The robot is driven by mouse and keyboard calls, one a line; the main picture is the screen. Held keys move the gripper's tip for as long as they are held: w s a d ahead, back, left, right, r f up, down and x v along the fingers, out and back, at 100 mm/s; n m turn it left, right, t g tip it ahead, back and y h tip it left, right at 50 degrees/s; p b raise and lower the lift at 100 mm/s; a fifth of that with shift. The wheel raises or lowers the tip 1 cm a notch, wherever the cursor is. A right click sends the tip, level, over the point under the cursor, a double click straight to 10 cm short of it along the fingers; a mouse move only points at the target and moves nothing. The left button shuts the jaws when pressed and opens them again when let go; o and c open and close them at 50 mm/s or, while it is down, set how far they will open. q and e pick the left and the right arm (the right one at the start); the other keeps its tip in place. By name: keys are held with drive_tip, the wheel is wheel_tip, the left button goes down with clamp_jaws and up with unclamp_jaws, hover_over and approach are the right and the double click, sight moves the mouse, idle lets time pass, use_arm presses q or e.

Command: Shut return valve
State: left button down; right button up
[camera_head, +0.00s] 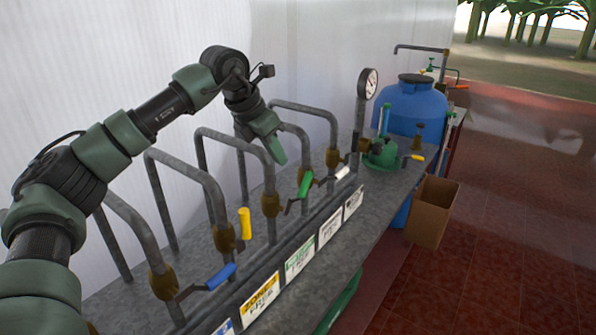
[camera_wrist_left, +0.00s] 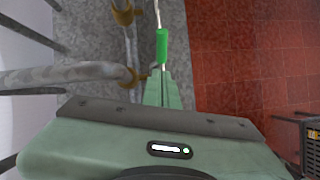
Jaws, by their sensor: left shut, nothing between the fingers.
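Several brass valves sit on bent grey pipes along the bench, with coloured lever handles: blue (camera_head: 221,277), yellow (camera_head: 245,223), green (camera_head: 305,184) and white (camera_head: 342,172). The yellow handle stands upright; the blue, green and white ones slant outward toward the bench front. I cannot read which one is labelled return. My left gripper (camera_head: 279,158) is shut and empty, above and just left of the green handle. In the left wrist view, its closed fingertips (camera_wrist_left: 162,74) point at the green handle (camera_wrist_left: 162,46), just below it in the picture; contact cannot be told. My right gripper is out of view.
Label plates (camera_head: 299,265) line the bench front. A pressure gauge (camera_head: 368,83) stands on a pipe farther back, near a green pump (camera_head: 380,152) and a blue tank (camera_head: 410,105). A cardboard box (camera_head: 432,211) stands beside the bench. Red floor at right is open.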

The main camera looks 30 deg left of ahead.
sight(304, 183)
use_arm(q)
drive_tip(key=p+x, duration=0.1)
drive_tip(key=x, duration=0.1)
drive_tip(key=p+x, duration=0.1)
drive_tip(key=x, duration=0.2)
drive_tip(key=w+p+x, duration=0.1)
drive_tip(key=x, duration=0.2)
drive_tip(key=shift+w+d+r+p, duration=0.2)
drive_tip(key=shift+d+p, duration=0.1)
drive_tip(key=shift+d, duration=0.1)
drive_tip(key=shift+w+d+f, duration=0.1)
drive_tip(key=shift+w+f, duration=0.15)
drive_tip(key=shift+f, duration=0.15)
